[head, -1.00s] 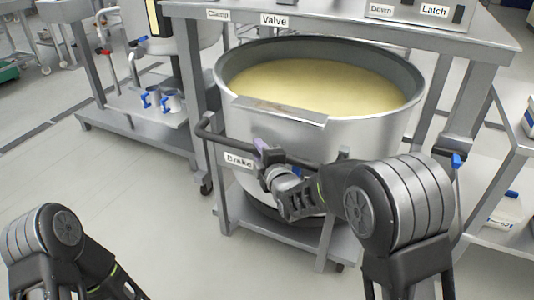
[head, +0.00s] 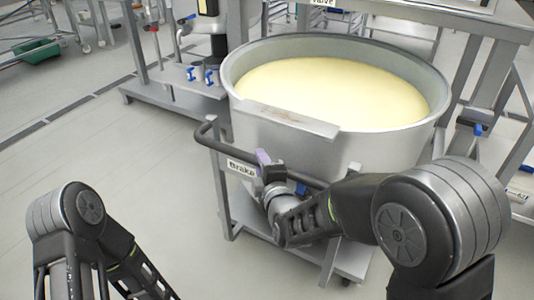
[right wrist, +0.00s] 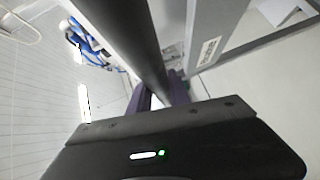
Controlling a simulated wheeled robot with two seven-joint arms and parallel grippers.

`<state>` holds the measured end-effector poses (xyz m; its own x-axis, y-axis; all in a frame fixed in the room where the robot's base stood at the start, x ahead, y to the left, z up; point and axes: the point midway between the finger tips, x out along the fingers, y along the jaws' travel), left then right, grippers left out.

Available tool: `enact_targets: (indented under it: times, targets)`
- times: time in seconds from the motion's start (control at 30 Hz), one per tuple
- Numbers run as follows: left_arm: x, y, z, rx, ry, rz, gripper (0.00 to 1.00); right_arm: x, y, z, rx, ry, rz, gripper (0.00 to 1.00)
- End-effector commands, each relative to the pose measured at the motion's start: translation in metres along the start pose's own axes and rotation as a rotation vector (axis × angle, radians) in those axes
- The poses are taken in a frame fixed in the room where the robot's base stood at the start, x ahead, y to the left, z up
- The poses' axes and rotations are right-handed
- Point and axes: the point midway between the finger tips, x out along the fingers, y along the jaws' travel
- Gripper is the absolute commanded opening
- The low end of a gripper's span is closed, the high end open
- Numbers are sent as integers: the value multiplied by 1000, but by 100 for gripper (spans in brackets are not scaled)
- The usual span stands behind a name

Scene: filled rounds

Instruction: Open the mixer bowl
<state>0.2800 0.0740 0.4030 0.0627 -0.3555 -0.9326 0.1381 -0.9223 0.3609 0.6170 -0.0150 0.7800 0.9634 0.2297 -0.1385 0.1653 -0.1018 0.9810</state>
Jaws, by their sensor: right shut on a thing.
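The mixer bowl (head: 345,150) is a big open steel tub of pale yellow batter on a wheeled frame. A dark push bar (head: 220,143) runs along its front. My right gripper (head: 264,162) is shut on this bar, just right of the "Brake" label (head: 242,168). In the right wrist view the dark bar (right wrist: 132,38) runs down between the purple fingertips (right wrist: 160,97). My left arm shows at the lower left of the head view; its gripper is out of the picture.
A steel machine frame with a "Valve" label (head: 323,3) stands behind the bowl. A lower shelf with blue-handled fittings (head: 200,76) is at the back left. A steel bench leg (head: 495,85) stands at the right. The floor at left is clear.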

Motion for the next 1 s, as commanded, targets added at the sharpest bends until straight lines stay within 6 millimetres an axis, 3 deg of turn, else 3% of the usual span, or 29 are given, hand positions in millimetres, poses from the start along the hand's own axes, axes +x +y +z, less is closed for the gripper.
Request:
enact_targets:
  times: [0.47,0.5,0.73,1.0]
  targets:
    - [-1,0,0,0,0,0,44,-6,-3,-4,2,-4,-2,0]
    - [-1,0,0,0,0,0,44,-6,-3,-4,2,-4,-2,25]
    - [-1,0,0,0,0,0,44,-5,-2,-4,2,-3,0,44]
    - [-1,0,0,0,0,0,44,-6,-1,-5,2,-3,2,45]
